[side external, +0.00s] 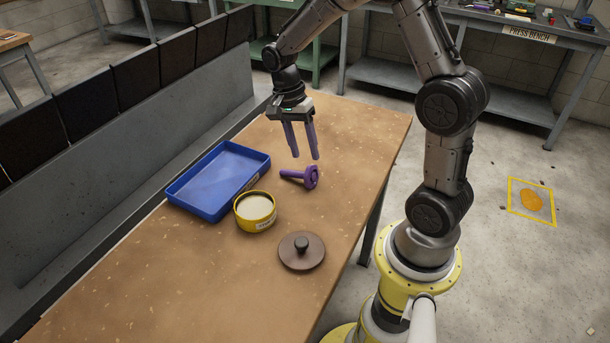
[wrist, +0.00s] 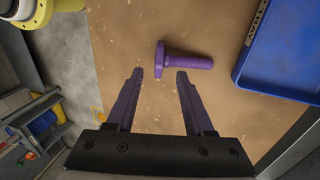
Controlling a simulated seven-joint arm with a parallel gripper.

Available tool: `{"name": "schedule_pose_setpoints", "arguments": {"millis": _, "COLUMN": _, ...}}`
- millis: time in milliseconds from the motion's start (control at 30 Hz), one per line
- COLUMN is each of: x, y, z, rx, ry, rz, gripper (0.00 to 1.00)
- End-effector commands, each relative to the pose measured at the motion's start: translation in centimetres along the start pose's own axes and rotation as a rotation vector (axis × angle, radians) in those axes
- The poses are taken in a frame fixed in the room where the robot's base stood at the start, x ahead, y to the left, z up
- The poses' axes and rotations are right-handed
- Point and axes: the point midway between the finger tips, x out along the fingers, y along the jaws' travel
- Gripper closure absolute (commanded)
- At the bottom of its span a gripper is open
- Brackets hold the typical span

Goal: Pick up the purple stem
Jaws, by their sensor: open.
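The purple stem (side external: 301,176) lies on its side on the wooden table, with a wide flanged head at one end. In the side view its head is at the right and its shaft points left. It also shows in the wrist view (wrist: 186,60), just beyond the fingertips, with its head at the left. My gripper (side external: 305,157) is open and empty, with purple fingers pointing down above the table, behind the stem in the side view. In the wrist view the two fingertips (wrist: 159,72) are apart, with bare table between them. They do not appear to touch the stem.
A blue tray (side external: 172,190) lies left of the stem. A yellow round tin (side external: 256,222) with pale contents stands beside the tray. A brown lid with a knob (side external: 302,262) lies nearer the front. The table's front left is clear.

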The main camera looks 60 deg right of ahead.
Motion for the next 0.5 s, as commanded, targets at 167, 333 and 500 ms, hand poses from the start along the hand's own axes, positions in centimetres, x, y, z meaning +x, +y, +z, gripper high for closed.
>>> {"name": "schedule_pose_setpoints", "arguments": {"millis": 167, "x": 2.8, "y": 0.2, "z": 0.0, "rx": 0.0, "ry": -0.001, "rz": 0.006, "gripper": 0.47}}
{"name": "schedule_pose_setpoints", "arguments": {"millis": 333, "x": 4.1, "y": 0.1, "z": -0.1, "rx": -0.001, "ry": 0.0, "rz": 0.001, "gripper": 0.47}}
{"name": "schedule_pose_setpoints", "arguments": {"millis": 500, "x": 4.2, "y": 0.1, "z": -0.1, "rx": -0.001, "ry": 0.0, "rz": 0.001, "gripper": 0.47}}
